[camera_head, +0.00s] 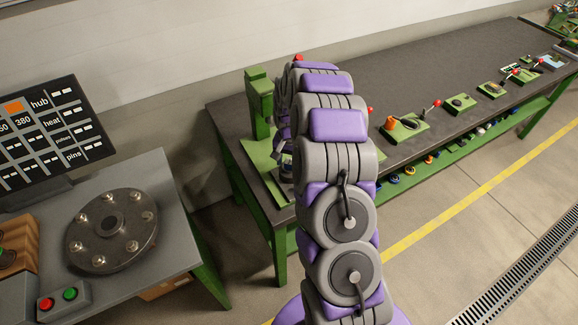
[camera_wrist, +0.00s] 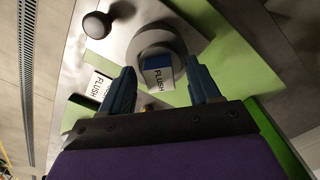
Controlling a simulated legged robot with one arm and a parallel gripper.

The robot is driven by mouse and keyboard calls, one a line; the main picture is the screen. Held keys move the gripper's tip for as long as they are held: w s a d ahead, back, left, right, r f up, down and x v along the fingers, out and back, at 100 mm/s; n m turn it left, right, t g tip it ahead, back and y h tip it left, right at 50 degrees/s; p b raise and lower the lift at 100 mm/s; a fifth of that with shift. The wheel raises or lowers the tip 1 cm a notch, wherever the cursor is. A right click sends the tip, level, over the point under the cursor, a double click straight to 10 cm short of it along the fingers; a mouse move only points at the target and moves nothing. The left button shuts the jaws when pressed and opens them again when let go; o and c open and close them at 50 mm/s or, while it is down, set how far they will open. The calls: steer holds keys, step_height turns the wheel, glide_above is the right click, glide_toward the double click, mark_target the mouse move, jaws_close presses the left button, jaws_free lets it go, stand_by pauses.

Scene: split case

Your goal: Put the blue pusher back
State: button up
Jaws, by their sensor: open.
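In the wrist view, a small blue block (camera_wrist: 157,63) with a pale face lettered FLUSH sits at a grey round part (camera_wrist: 165,42); I take it for the blue pusher. My gripper (camera_wrist: 160,68) is open, with one dark teal finger on each side of the block. Gaps show between the fingers and the block, and I cannot tell its depth between them. In the head view my arm hides the block and most of my gripper, beside a green press-like stand (camera_head: 260,105) on the dark bench.
The dark bench (camera_head: 400,80) carries several green fixtures with red-knobbed levers (camera_head: 407,128). A grey table (camera_head: 160,190) with a round metal flange (camera_head: 110,230) stands at left.

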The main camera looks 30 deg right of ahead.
steer(key=shift+d, duration=0.15)
steer(key=shift+c, duration=0.6)
steer(key=shift+a+r, duration=0.1)
steer(key=shift+a, duration=0.1)
steer(key=c, duration=0.6)
jaws_close()
